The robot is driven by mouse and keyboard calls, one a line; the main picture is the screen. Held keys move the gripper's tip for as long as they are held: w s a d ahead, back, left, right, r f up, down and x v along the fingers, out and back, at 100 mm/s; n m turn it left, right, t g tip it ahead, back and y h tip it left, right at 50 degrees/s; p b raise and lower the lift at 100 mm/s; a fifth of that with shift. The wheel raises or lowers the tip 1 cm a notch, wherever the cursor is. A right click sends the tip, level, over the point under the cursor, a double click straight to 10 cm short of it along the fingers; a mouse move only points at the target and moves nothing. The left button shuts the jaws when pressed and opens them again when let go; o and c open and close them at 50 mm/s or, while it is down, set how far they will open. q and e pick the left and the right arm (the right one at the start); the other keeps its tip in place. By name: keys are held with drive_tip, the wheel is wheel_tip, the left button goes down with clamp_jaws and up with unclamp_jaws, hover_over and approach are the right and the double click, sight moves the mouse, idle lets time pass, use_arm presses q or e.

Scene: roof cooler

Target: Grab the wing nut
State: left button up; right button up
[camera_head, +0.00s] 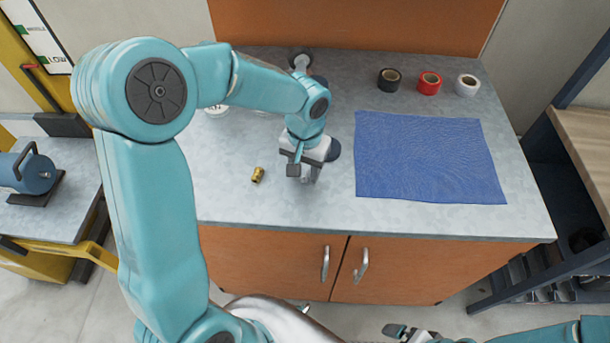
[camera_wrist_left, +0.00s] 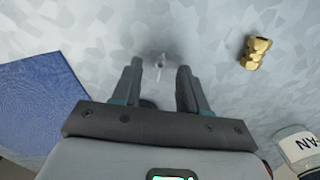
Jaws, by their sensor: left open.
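The wing nut (camera_wrist_left: 160,66) is a small silvery piece on the grey worktop, seen in the left wrist view. It lies between the lines of my left gripper's two fingers, at about the level of the tips. The left gripper (camera_wrist_left: 157,75) is open, with a gap on both sides of the nut. In the head view the left gripper (camera_head: 305,174) points down over the worktop, and I cannot make out the nut there. My right gripper (camera_head: 405,332) shows small at the bottom edge, away from the worktop; its jaws are unclear.
A brass fitting (camera_head: 257,175) lies left of the left gripper. A blue mat (camera_head: 430,160) covers the worktop's right part. Black (camera_head: 389,80), red (camera_head: 429,83) and white (camera_head: 467,85) tape rolls stand behind it. A white round container (camera_head: 216,110) is partly hidden by my arm.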

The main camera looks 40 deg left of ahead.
use_arm(q)
drive_tip(key=shift+s+f, duration=0.25)
drive_tip(key=shift+f, duration=0.25)
drive_tip(key=shift+w, duration=0.1)
clamp_jaws()
drive_tip(key=shift+w, duration=0.1)
